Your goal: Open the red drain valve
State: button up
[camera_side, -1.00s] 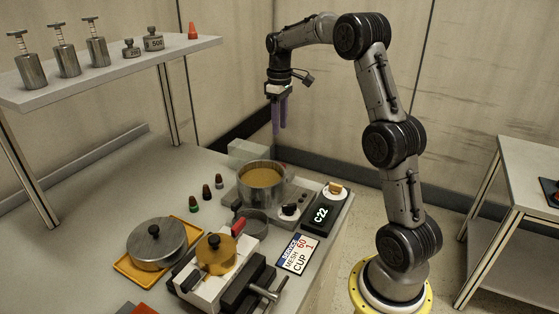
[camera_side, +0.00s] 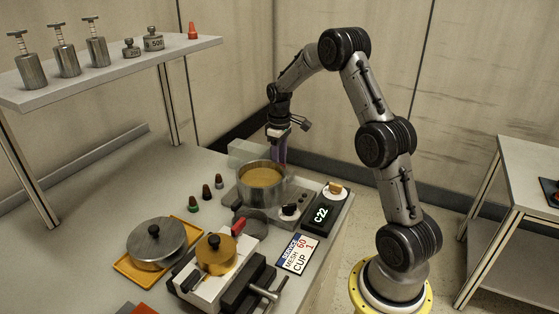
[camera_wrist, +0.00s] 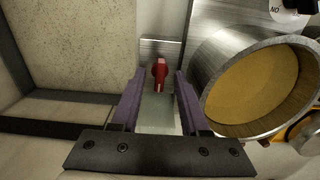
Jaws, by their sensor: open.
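The red drain valve (camera_wrist: 159,73) shows in the wrist view as a small red handle on a grey metal plate, beside a steel pot (camera_wrist: 262,85) of amber liquid. My gripper (camera_wrist: 158,88) is open and empty, its purple fingers on either side of the view of the valve, which appears beyond the tips. I cannot tell the remaining distance. In the side view my gripper (camera_side: 279,155) points down behind the pot (camera_side: 262,186), its finger ends partly hidden by the pot. The valve cannot be made out there.
A clear box (camera_side: 240,152) stands behind the pot, close to my gripper. Small dark-topped bottles (camera_side: 206,192), a lidded pan (camera_side: 157,243) and a vise (camera_side: 240,285) occupy the table in front. A shelf with metal weights (camera_side: 152,40) stands at left.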

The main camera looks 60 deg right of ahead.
grip_shut()
dwell(0.5)
jog(key=m, duration=0.4)
jog(key=shift+m, duration=0.4)
jog(key=m, duration=0.9)
jog(key=shift+r+m, duration=0.1)
jog(key=shift+m, duration=2)
